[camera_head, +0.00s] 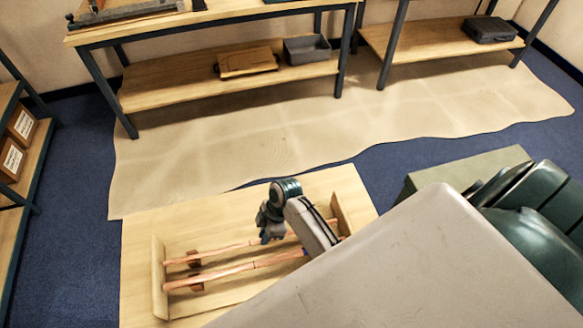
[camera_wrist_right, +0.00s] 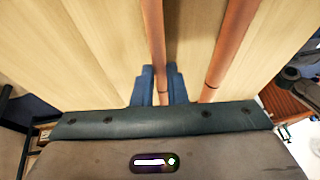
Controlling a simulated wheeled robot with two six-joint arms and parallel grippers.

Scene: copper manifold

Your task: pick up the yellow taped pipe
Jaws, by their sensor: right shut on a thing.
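Two copper pipes lie side by side across a wooden rack on the pale wooden table: a far pipe (camera_head: 220,250) and a near pipe (camera_head: 225,274). No yellow tape shows on either, so I cannot tell by colour which is the yellow taped one. My right gripper (camera_head: 268,238) is at the far pipe. In the right wrist view, the blue fingers (camera_wrist_right: 161,88) are shut on one pipe (camera_wrist_right: 153,30), with the other pipe (camera_wrist_right: 230,45) beside them, apart. My arm hides the pipes' right parts. My left gripper is not in view.
The rack has upright wooden end boards, left (camera_head: 158,278) and right (camera_head: 341,214). Brown supports (camera_head: 194,258) sit under the pipes. A workbench (camera_head: 200,22) stands behind, with a grey bin (camera_head: 306,50) on its lower shelf. A beige sheet (camera_head: 230,145) covers open floor between.

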